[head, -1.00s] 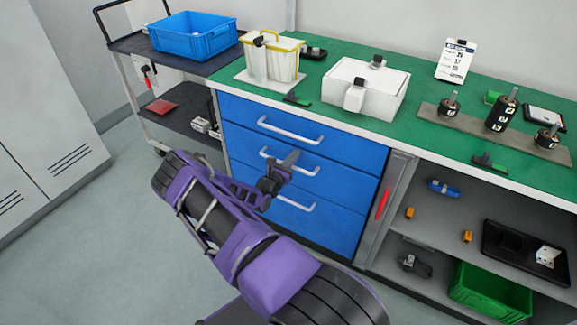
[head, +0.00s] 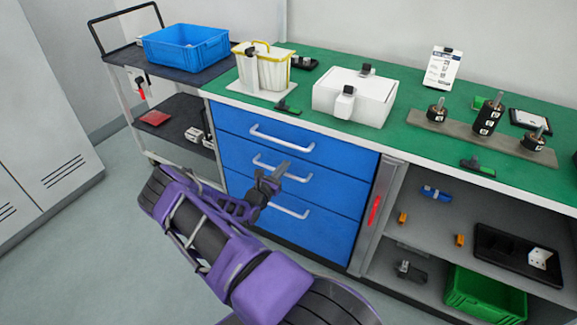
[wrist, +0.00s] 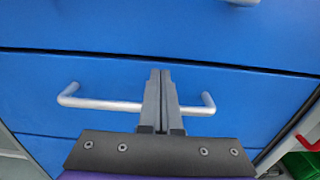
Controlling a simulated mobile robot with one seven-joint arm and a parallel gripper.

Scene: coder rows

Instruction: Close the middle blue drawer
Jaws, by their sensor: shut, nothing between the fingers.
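The blue drawer unit stands under the green worktop, with three drawer fronts and light grey bar handles. The middle blue drawer (head: 235,158) has its handle partly hidden by my gripper in the head view. Its front looks flush or nearly flush with the others; I cannot tell whether a small gap is left. My gripper (head: 283,166) is shut and empty in front of this drawer. In the wrist view the closed fingers (wrist: 160,76) cross in front of a drawer handle (wrist: 100,103) and point at the blue front. Whether the tips touch it is unclear.
A cart with a blue crate (head: 188,45) stands left of the unit. Open shelves with a green bin (head: 485,298) are at the right. A white box (head: 355,95) and a caddy (head: 263,68) sit on the worktop (head: 415,140). Floor at the left is clear.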

